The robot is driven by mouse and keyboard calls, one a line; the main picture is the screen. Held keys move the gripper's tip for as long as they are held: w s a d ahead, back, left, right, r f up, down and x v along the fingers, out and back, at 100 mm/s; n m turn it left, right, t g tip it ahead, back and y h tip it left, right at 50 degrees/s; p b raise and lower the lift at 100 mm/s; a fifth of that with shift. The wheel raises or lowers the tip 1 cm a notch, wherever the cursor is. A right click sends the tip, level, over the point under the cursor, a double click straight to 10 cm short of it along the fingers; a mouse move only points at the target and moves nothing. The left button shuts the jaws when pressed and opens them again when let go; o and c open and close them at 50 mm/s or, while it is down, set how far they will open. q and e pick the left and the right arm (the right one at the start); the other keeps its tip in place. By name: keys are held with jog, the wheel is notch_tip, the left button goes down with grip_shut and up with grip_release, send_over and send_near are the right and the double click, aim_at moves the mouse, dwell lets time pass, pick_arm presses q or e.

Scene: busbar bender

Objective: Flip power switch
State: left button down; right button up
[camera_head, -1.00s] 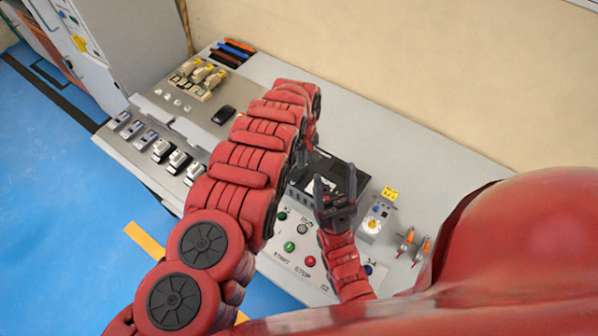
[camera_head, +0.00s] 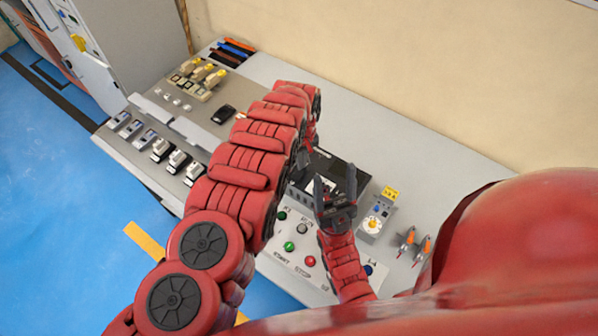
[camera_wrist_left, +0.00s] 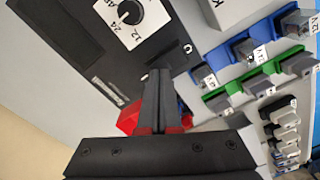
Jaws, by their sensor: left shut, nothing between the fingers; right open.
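In the head view my left arm arches over the console, and its gripper is mostly hidden behind the arm. In the left wrist view my left gripper (camera_wrist_left: 160,74) is shut with nothing between its fingers. The fingers are over a dark panel. A red part (camera_wrist_left: 128,120), possibly a switch, is partly hidden beside and behind them; contact cannot be told. A black rotary knob (camera_wrist_left: 129,12) on a white plate marked 12 and 24 is at the top of that view. My right gripper (camera_head: 337,186) is open and empty, fingers pointing up, in front of the black unit (camera_head: 347,172).
A panel (camera_head: 318,238) with green, white and red buttons lies below my right gripper. A small yellow-labelled knob box (camera_head: 376,222) and orange-handled tools (camera_head: 415,242) are to the right. Blue and green terminal blocks (camera_wrist_left: 243,52) stand to the right in the wrist view.

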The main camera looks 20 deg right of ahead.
pick_arm(q)
jog(key=shift+f+b, duration=0.4)
jog(key=shift+f, duration=0.25)
jog(key=shift+r, duration=0.2)
jog(key=shift+r+p, duration=1.05)
jog(key=shift+r, duration=0.7)
jog(key=shift+r+p, duration=0.5)
jog(key=shift+r, duration=1.15)
